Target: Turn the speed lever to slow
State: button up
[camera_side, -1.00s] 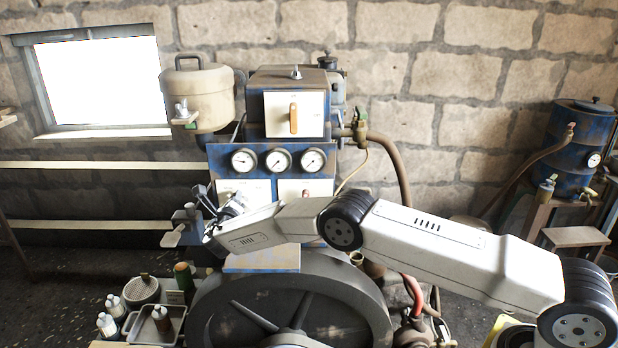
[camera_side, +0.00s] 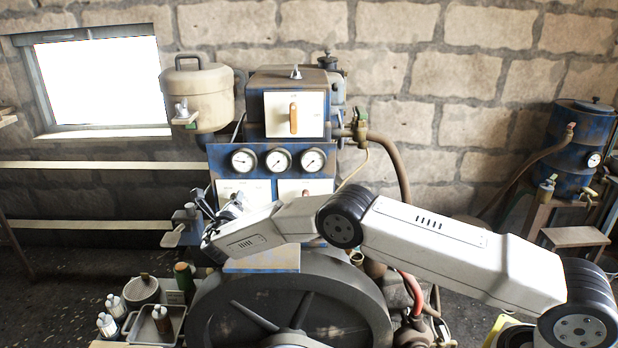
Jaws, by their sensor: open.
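The blue engine stand carries a white panel (camera_side: 312,112) at its top with an upright orange lever (camera_side: 293,118). The panel's labels are too small to read, so I cannot tell whether this is the speed lever. My gripper (camera_side: 205,198) is open in front of the left panel's left edge, below the gauges. I see nothing held in it.
Three round gauges (camera_side: 278,160) sit in a row above the lower panels. A large flywheel (camera_side: 215,310) stands below my arm. A beige tank (camera_side: 200,90) hangs at upper left. Bottles (camera_side: 108,325) stand at lower left.

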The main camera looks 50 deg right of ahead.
jog(key=v, duration=0.6)
jog(key=shift+s, duration=0.1)
dwell(0.4)
jog(key=s+d+m+g+y, duration=0.2)
jog(key=s+d+m+g, duration=0.3)
jog(key=s+m, duration=0.25)
jog(key=s+d+m+g+y, duration=0.3)
jog(key=s+d+m+g, duration=0.1)
jog(key=s+m, duration=0.35)
jog(key=s+a+r+m+g+y, duration=0.1)
jog(key=s+m+y, duration=0.6)
jog(key=s+m, duration=1.4)
jog(key=s+r, duration=0.1)
jog(key=s, duration=0.1)
jog(key=shift+s+a+y, duration=0.2)
jog(key=shift+s+y, duration=0.2)
